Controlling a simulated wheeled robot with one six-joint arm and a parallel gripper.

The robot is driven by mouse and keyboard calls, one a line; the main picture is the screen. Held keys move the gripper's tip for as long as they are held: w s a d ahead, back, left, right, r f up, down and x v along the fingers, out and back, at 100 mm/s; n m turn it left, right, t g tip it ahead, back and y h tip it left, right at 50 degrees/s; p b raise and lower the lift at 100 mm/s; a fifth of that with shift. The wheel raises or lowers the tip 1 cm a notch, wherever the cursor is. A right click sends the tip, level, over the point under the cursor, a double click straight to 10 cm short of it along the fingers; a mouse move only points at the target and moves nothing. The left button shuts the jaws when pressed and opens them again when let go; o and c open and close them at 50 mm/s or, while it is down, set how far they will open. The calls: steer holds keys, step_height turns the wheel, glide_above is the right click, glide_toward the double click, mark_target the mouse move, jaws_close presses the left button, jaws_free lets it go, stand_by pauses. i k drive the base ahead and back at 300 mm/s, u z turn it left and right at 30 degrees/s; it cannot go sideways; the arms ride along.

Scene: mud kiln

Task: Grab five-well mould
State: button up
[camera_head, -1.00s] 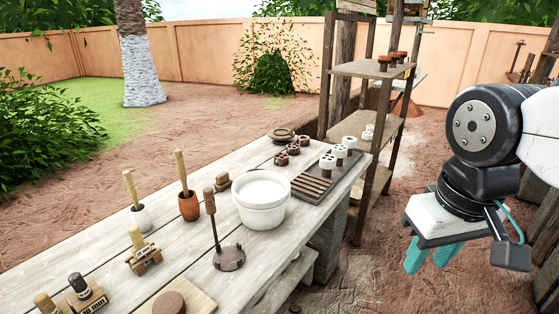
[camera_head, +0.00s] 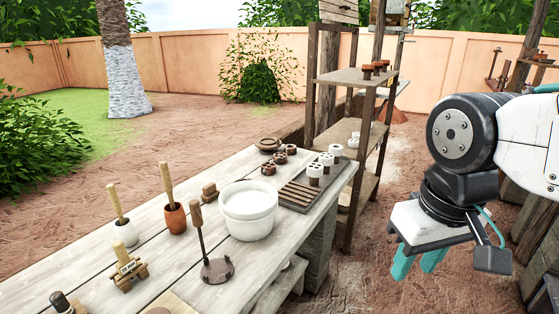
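I cannot tell for sure which piece is the five-well mould. Small dark brown pieces with holes in their tops (camera_head: 268,168) sit at the far end of the wooden table (camera_head: 150,265). Beside them, white-topped pieces with holes (camera_head: 315,170) stand in a row on a slatted brown tray (camera_head: 299,194). Their wells are too small to count. My gripper (camera_head: 417,265), with two teal fingers pointing down, is at the right over bare ground. Its fingers are apart with nothing between them. It is clear of the table, well to the right of these pieces.
A white bowl (camera_head: 248,213) stands mid-table, with a stand with an upright handle (camera_head: 217,270) in front. Pestles in small pots and wooden tools are at the left. A wooden shelf (camera_head: 352,78) rises behind the table end. Ground between table and arm is clear.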

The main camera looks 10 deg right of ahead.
mark_target(278, 158)
steer(key=z, duration=0.55)
steer(key=k, duration=0.65)
steer(key=z, duration=1)
steer(key=i, duration=3)
steer(key=u, duration=0.7)
steer(key=i, duration=1.1)
steer(key=u, duration=1.45)
steer(key=i, duration=0.65)
steer(key=u, duration=0.45)
